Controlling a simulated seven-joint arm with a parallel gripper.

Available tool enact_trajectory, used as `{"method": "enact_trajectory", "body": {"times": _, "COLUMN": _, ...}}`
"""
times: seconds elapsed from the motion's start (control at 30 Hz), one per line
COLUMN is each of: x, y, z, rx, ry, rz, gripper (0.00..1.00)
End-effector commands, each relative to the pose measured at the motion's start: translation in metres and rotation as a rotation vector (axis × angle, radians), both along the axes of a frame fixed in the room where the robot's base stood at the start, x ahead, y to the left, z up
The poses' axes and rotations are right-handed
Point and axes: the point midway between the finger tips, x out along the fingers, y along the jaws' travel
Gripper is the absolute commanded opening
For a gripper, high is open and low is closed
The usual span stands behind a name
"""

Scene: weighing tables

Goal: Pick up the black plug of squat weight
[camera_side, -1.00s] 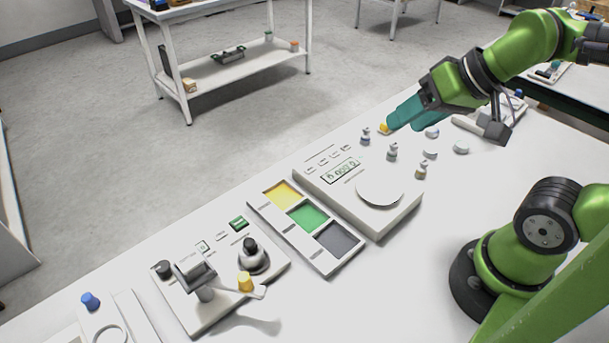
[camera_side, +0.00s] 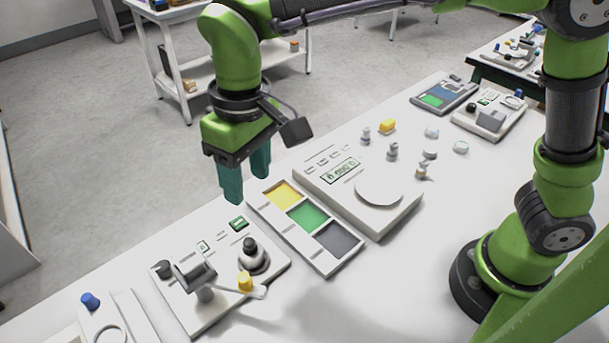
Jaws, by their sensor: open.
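A squat grey metal weight (camera_side: 252,260) stands upright on the white device at the lower left. A black plug (camera_side: 249,243) sits on its top. My gripper (camera_side: 246,186) points down with teal fingers spread apart and nothing between them. It hangs above and behind the plug in the picture, near the left end of the colour tray, and does not touch the plug.
The colour tray (camera_side: 288,231) and scale (camera_side: 407,215) lie to the right.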

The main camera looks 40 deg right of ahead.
Motion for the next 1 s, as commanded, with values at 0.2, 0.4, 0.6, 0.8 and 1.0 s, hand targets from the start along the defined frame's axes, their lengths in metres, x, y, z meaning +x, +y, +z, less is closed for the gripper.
{"method": "enact_trajectory", "body": {"times": 0.2, "x": 0.01, "y": 0.015, "z": 0.019, "rx": -0.042, "ry": 0.014, "rz": -0.029, "gripper": 0.52}}
{"method": "enact_trajectory", "body": {"times": 0.4, "x": 0.006, "y": 0.012, "z": -0.007, "rx": -0.054, "ry": 0.034, "rz": -0.036, "gripper": 0.52}}
{"method": "enact_trajectory", "body": {"times": 0.6, "x": 0.006, "y": 0.012, "z": -0.051, "rx": -0.053, "ry": 0.034, "rz": -0.037, "gripper": 0.52}}
{"method": "enact_trajectory", "body": {"times": 0.8, "x": 0.007, "y": 0.012, "z": -0.086, "rx": -0.051, "ry": 0.033, "rz": -0.038, "gripper": 0.52}}
{"method": "enact_trajectory", "body": {"times": 1.0, "x": 0.007, "y": 0.012, "z": -0.1, "rx": -0.049, "ry": 0.03, "rz": -0.038, "gripper": 0.52}}
